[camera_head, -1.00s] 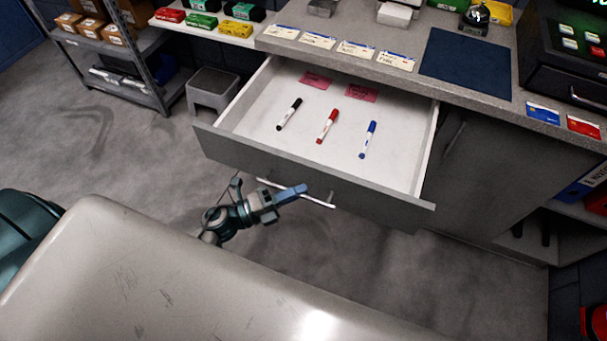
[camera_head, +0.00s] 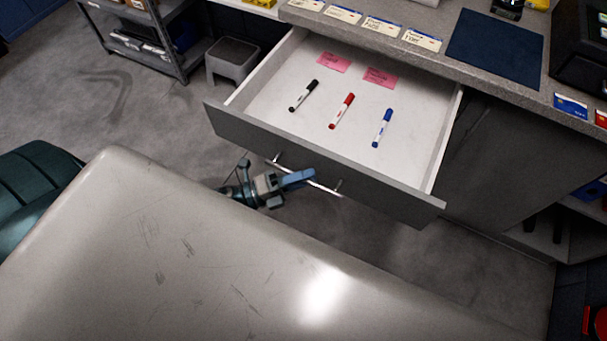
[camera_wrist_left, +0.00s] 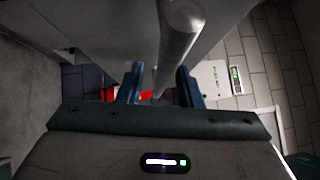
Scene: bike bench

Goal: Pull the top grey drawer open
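The top grey drawer (camera_head: 325,168) stands well out from the counter in the head view. Its white inside holds a black marker (camera_head: 304,95), a red marker (camera_head: 341,111) and a blue marker (camera_head: 382,127). A bar handle (camera_head: 326,187) runs along its front and also shows in the left wrist view (camera_wrist_left: 178,40). My left gripper (camera_head: 312,176) is at this handle. In the wrist view its blue fingers stand apart, one on each side of the bar, with a visible gap on the left. My right gripper is out of view.
Two pink labels (camera_head: 335,62) lie at the drawer's back. The grey counter (camera_head: 400,32) above carries cards and a dark blue mat (camera_head: 494,46). A grey stool (camera_head: 233,58) and a shelf rack stand to the left. Floor is clear left of the drawer.

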